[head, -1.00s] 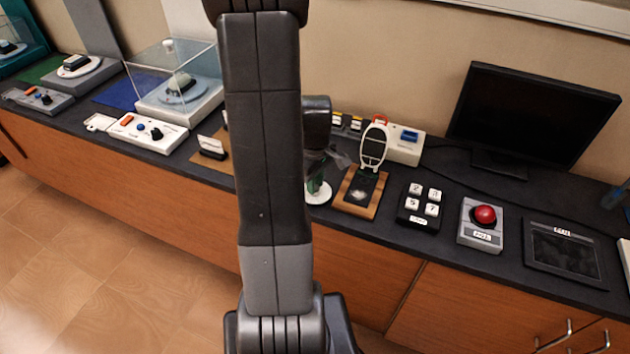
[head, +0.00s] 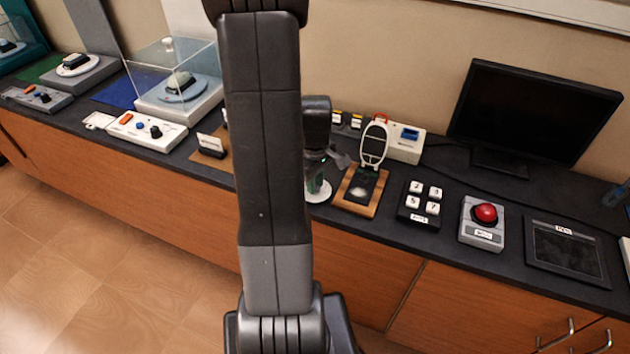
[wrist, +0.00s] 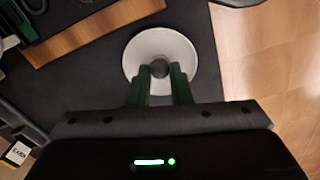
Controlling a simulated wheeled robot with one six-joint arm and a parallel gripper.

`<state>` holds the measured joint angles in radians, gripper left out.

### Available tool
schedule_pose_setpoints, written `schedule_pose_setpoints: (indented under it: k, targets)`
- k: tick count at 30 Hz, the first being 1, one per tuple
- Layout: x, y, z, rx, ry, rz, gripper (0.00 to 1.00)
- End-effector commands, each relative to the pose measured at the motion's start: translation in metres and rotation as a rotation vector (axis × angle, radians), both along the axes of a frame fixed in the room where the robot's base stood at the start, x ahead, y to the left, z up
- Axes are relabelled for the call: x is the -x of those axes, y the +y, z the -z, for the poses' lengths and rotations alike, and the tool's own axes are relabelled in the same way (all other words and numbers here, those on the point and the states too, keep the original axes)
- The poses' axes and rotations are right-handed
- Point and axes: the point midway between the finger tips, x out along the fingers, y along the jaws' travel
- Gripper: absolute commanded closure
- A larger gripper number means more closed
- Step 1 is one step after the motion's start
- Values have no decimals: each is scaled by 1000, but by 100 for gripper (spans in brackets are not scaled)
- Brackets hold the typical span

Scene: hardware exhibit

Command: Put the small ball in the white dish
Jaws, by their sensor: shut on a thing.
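The small ball (wrist: 159,69) is dark grey and sits between the green fingertips of my gripper (wrist: 160,74) in the wrist view. My gripper is shut on it. The white dish (wrist: 160,42) is round and lies on the dark counter under the fingertips. The ball appears over the middle of the dish; whether it touches the dish cannot be told. In the head view the dish (head: 319,193) shows partly beside my arm, with my gripper (head: 316,189) over it; the ball is hidden there.
A number keypad (head: 420,206), a red button box (head: 483,222) and a monitor (head: 530,112) stand farther right. The counter's front edge is close to the dish.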

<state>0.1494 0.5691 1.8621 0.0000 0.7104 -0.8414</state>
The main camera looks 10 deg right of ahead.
Motion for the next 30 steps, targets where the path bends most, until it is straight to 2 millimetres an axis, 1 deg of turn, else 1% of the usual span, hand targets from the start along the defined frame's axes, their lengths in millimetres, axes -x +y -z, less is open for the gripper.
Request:
schedule_pose_setpoints:
  k: [8, 9, 11, 12, 13, 18, 19, 21, 22, 30]
  targets:
    - [0, 0, 0, 0, 0, 0, 100]
    - [0, 0, 0, 0, 0, 0, 78]
    - [0, 0, 0, 0, 0, 0, 66]
    - [0, 0, 0, 0, 0, 0, 58]
    - [0, 0, 0, 0, 0, 0, 56]
    - [0, 0, 0, 0, 0, 0, 56]
    - [0, 0, 0, 0, 0, 0, 54]
    - [0, 0, 0, 0, 0, 0, 40]
    - [0, 0, 0, 0, 0, 0, 38]
    - [0, 0, 0, 0, 0, 0, 38]
